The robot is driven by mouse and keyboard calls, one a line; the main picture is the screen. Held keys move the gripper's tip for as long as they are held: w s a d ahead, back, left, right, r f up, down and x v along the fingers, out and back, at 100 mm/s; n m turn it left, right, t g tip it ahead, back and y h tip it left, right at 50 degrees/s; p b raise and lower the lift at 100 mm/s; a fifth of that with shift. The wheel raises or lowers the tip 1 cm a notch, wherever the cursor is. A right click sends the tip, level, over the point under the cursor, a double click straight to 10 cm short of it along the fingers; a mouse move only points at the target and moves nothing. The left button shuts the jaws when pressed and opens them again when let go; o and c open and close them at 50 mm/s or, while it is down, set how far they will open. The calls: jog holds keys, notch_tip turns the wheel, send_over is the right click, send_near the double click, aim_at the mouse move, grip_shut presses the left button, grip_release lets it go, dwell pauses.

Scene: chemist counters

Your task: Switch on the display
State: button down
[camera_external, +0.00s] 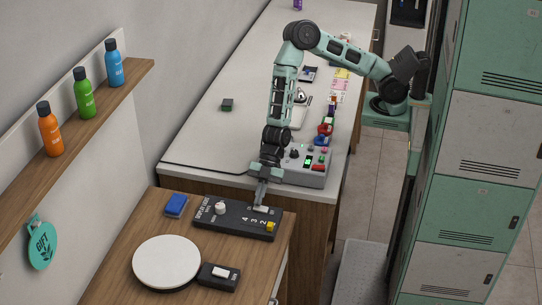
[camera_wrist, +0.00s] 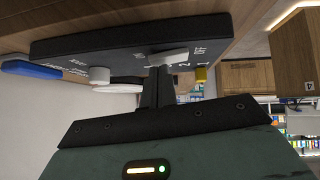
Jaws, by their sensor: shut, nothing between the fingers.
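A black control panel (camera_external: 236,222) lies on the wooden counter; its lettering seems to begin with "DISPLAY". It bears a white knob (camera_external: 220,207), a white slider-like piece (camera_external: 263,209), printed numbers and a yellow knob (camera_external: 270,227). My gripper (camera_external: 260,201) points down at the panel's far edge, fingers together and empty, at the white piece. In the wrist view the panel (camera_wrist: 120,40) appears upside down. My fingertips (camera_wrist: 158,70) are right by the white piece (camera_wrist: 168,57); I cannot tell whether they touch. The yellow knob (camera_wrist: 201,75) is to the right.
A round white turntable (camera_external: 167,262) and a small black box with a white switch (camera_external: 219,277) stand nearer. A blue block (camera_external: 176,205) lies left of the panel. A grey control box (camera_external: 305,165) sits behind on the white counter. A shelf (camera_external: 75,140) holds several bottles.

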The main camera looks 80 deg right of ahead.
jog(key=shift+w+f+b, duration=0.1)
jog(key=shift+f+b, duration=0.3)
jog(key=shift+b, duration=0.05)
jog(key=shift+r, duration=0.15)
jog(key=shift+s, duration=0.2)
jog(key=shift+s+r, duration=0.1)
jog(key=shift+s, duration=0.55)
jog(key=shift+r, duration=0.1)
